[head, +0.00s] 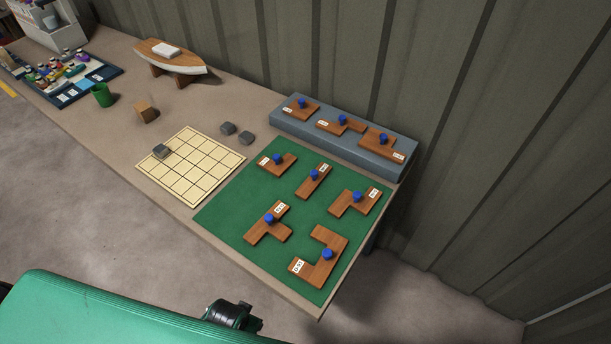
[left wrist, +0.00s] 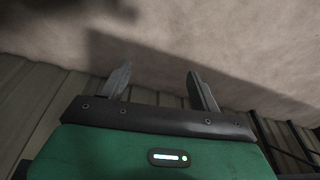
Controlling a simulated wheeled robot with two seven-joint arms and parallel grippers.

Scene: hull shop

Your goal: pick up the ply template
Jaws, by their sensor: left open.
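Several brown wooden template pieces with blue knobs and white labels lie on the bench. Three more, including one at the right end (head: 370,138), lie on the blue-grey raised block (head: 360,154). The labels are too small to read, so I cannot tell which is the ply template. My left gripper (left wrist: 160,70) is open and empty in the left wrist view, away from the pieces. My right gripper is not in view.
A pale grid board (head: 212,152) bears a grey block (head: 160,151); two more grey blocks (head: 246,137) lie beside it. A wooden cube (head: 146,111), green cup (head: 102,95) and model boat (head: 170,61) stand farther left. A corrugated wall (head: 450,100) rises behind the bench.

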